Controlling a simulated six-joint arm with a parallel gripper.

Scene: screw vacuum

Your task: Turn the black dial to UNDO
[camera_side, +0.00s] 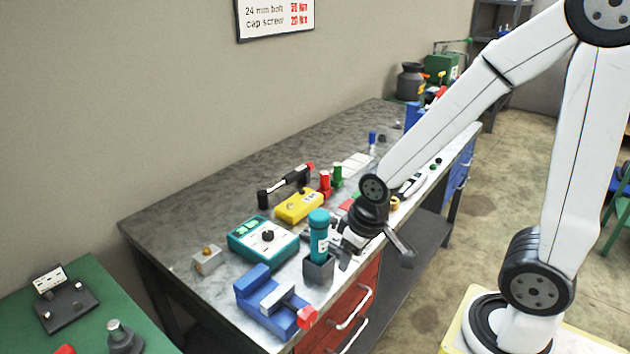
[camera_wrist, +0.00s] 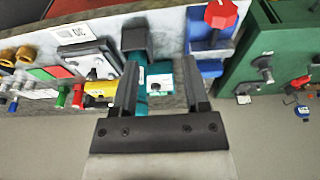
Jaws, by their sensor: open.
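The black dial (camera_side: 267,236) sits on the white face of a teal box (camera_side: 248,246) on the bench. The lettering by the dial is too small to read. In the wrist view the teal box (camera_wrist: 160,81) shows small between my fingers, and its dial is hard to make out. My gripper (camera_side: 375,252) is open and empty, to the right of the teal box and apart from it, near the bench's front edge. In the wrist view its two dark fingers (camera_wrist: 162,72) stand wide apart.
A teal bottle (camera_side: 318,228) stands in a dark square holder (camera_side: 318,271) between the box and my gripper. A blue vise (camera_side: 270,297) with a red knob (camera_side: 306,317) is nearer. A yellow box (camera_side: 298,206) lies behind. The bench's left rear is clear.

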